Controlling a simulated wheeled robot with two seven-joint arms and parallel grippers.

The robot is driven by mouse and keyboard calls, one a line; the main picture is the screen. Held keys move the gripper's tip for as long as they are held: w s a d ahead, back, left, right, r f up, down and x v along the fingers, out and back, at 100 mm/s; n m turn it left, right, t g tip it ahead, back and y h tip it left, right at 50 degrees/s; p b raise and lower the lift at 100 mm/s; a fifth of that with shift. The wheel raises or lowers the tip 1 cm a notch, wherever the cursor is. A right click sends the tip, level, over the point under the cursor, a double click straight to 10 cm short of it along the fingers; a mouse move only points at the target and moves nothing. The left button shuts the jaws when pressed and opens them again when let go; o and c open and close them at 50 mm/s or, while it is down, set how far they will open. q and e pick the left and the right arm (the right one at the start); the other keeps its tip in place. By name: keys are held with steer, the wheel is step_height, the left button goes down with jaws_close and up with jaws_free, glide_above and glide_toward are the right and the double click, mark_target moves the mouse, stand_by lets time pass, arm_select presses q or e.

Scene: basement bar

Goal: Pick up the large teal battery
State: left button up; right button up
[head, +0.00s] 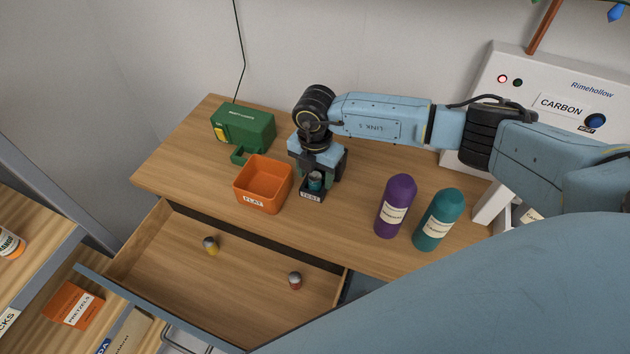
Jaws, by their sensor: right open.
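A teal battery (315,181) with a dark top stands upright in a small dark holder (312,194) on the wooden worktop, with a label on the holder's front. My right gripper (317,174) points down over the battery, with its fingers open on either side of it. I cannot tell whether the fingers touch it; they partly hide it. In the open drawer (190,262) below lie a yellow and grey battery (210,245) and a red and grey battery (295,281), apart from each other. My left gripper is not in view.
An orange bin (262,186) labelled FLAT stands left of the holder, with a green device (243,128) behind it. A purple bottle (396,206) and a teal bottle (438,220) stand to the right. A white panel (545,90) leans at the back right.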

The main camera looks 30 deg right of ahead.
mark_target(315, 176)
jaws_close()
stand_by(0.3)
steer(key=shift+r, duration=0.15)
step_height(315, 176, up, 10)
steer(key=shift+b, duration=0.4)
